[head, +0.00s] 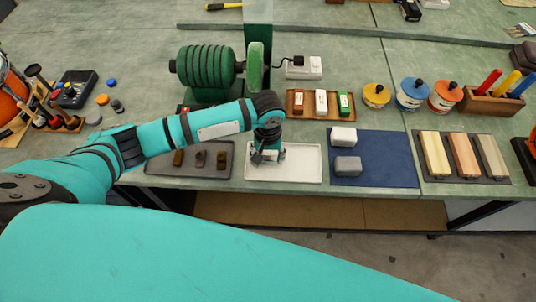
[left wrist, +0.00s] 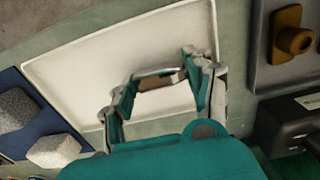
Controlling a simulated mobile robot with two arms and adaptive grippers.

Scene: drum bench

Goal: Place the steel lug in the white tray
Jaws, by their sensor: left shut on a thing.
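The white tray (head: 309,172) lies on the green bench and fills much of the left wrist view (left wrist: 70,65). My left gripper (head: 266,157) points down over the left part of this tray. In the left wrist view my left gripper (left wrist: 160,82) is shut on a small piece with a shiny grey edge and a brownish side, which I take as the steel lug (left wrist: 163,74). My right gripper is not in view.
A dark tray (head: 160,171) with several small lugs lies left of the white tray. A blue mat (head: 390,165) with two pale blocks lies right. A green grinder (head: 205,70) and a wooden tray (head: 296,113) stand behind. The white tray's right part is clear.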

